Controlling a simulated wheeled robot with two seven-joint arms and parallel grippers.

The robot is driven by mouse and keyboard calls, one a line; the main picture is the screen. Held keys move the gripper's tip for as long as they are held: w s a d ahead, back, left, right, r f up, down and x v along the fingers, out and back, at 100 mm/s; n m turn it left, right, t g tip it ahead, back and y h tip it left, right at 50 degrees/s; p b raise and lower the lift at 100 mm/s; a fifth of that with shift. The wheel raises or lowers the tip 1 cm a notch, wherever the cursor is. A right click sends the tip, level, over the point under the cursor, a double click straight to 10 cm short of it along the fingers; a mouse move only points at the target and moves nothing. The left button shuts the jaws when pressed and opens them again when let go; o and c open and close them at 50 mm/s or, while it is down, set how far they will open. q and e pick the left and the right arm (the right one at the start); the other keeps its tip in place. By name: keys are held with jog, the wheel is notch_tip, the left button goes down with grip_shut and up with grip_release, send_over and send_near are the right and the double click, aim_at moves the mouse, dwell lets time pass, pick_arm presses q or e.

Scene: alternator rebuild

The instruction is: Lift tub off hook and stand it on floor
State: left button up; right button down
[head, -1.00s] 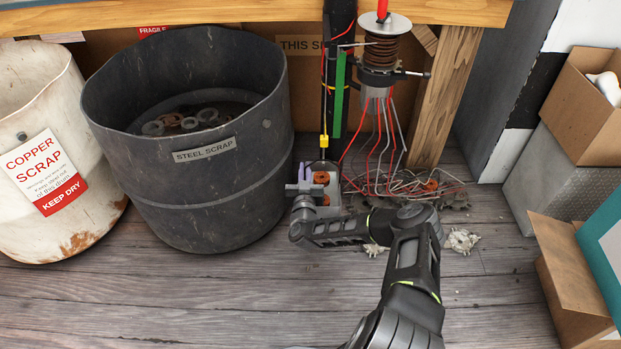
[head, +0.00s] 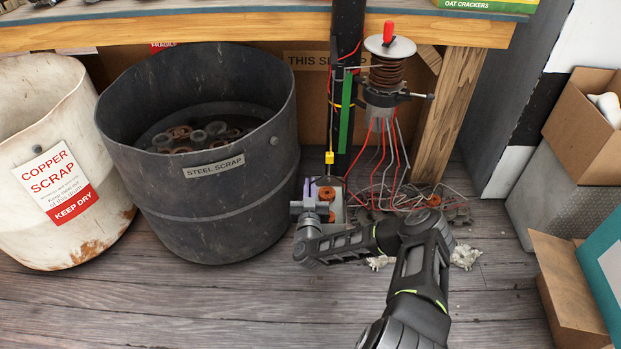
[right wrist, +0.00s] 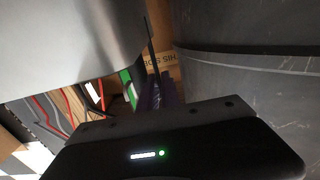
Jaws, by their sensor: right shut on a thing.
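A small light grey tub (head: 338,213) with orange-brown coils in it is at the foot of the dark post, right of the steel scrap drum. A thin line with a yellow piece (head: 329,157) runs down the post to just above the tub. My right gripper (head: 311,203) is shut at the tub's left side, beside an upright purple piece (head: 308,187). The purple piece (right wrist: 151,94) also shows in the right wrist view. I cannot tell whether the tub hangs or touches the floor; its underside is hidden by my arm. My left gripper is not in view.
The dark steel scrap drum (head: 225,215) stands close left of my gripper, the white copper scrap drum (head: 25,215) beyond it. A coil device (head: 387,72) with red and grey wires hangs right of the post. Boxes stand far right. The front floor (head: 200,305) is clear.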

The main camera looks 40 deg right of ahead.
jog(key=p+v, duration=0.5)
jog(key=v, duration=0.9)
jog(key=shift+s+a, duration=0.15)
jog(key=shift+s, duration=0.05)
jog(key=shift+r, duration=0.1)
jog(key=shift+r+p, duration=0.15)
jog(key=shift+p, duration=0.25)
jog(key=shift+r+p, duration=0.9)
jog(key=shift+p, duration=0.1)
jog(key=shift+s+a, duration=0.1)
jog(key=shift+p+v, duration=1.75)
jog(key=shift+v, duration=1.1)
jog(key=shift+r, duration=0.15)
